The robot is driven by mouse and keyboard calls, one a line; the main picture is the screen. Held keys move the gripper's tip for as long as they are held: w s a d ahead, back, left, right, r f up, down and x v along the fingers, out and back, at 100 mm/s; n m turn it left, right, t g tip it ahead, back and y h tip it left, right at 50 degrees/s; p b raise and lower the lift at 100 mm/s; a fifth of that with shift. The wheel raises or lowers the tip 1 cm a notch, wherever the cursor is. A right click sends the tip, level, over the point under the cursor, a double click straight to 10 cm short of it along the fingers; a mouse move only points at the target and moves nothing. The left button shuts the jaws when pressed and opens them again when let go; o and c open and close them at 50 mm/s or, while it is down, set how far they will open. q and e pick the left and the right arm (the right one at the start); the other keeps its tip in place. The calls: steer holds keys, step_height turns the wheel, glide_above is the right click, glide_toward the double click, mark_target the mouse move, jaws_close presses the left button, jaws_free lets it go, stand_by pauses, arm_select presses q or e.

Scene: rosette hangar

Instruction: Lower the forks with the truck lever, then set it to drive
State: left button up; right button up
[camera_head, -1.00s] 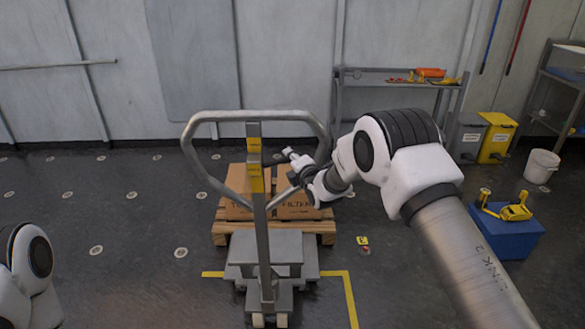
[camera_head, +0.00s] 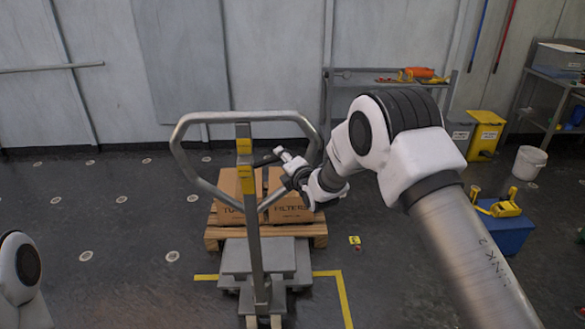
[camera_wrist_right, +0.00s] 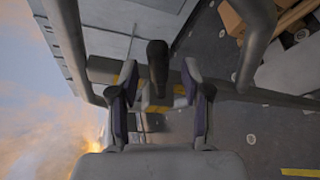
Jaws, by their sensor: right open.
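The pallet truck's grey handle loop (camera_head: 205,117) stands upright in the middle of the head view, on a post with yellow labels (camera_head: 245,178). A short dark lever (camera_head: 265,161) sticks out from the post inside the loop. My right gripper (camera_head: 281,158) is inside the loop's right half, right by the lever's end. In the right wrist view my right gripper (camera_wrist_right: 160,93) is open, and the lever's black knob (camera_wrist_right: 157,58) shows between and just beyond its fingertips. I cannot tell whether they touch. The forks are hidden. My left gripper is out of view.
A wooden pallet (camera_head: 222,233) with cardboard boxes (camera_head: 290,205) stands behind the truck's body (camera_head: 262,258). A blue box (camera_head: 512,238) with yellow items, a yellow bin (camera_head: 485,135) and a white bucket (camera_head: 529,163) stand at right. The floor at left is clear.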

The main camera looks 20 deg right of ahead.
steer(key=s+r, duration=0.1)
steer(key=s, duration=0.8)
steer(key=shift+d+r, duration=0.2)
steer(key=shift+d, duration=0.15)
steer(key=s+f+m+g, duration=0.1)
steer(key=s+f+g, duration=0.1)
steer(key=s+f, duration=0.55)
steer(key=s+f+m+g, duration=0.1)
steer(key=s+f+g, duration=0.25)
steer(key=f, duration=0.75)
steer(key=s+f+m+g, duration=0.1)
steer(key=s+f+g, duration=0.1)
steer(key=s+f, duration=0.55)
steer(key=s+f+m+g, duration=0.4)
steer(key=s+m, duration=0.6)
steer(key=s, duration=0.3)
steer(key=s+f+m+g+h, duration=0.1)
steer(key=s+f+m+g, duration=0.3)
steer(key=s+m, duration=0.6)
steer(key=s+d+g, duration=0.1)
steer(key=s, duration=0.2)
steer(key=shift+s+m+b, duration=0.25)
steer(key=shift+m+b, duration=0.1)
steer(key=shift+m, duration=0.05)
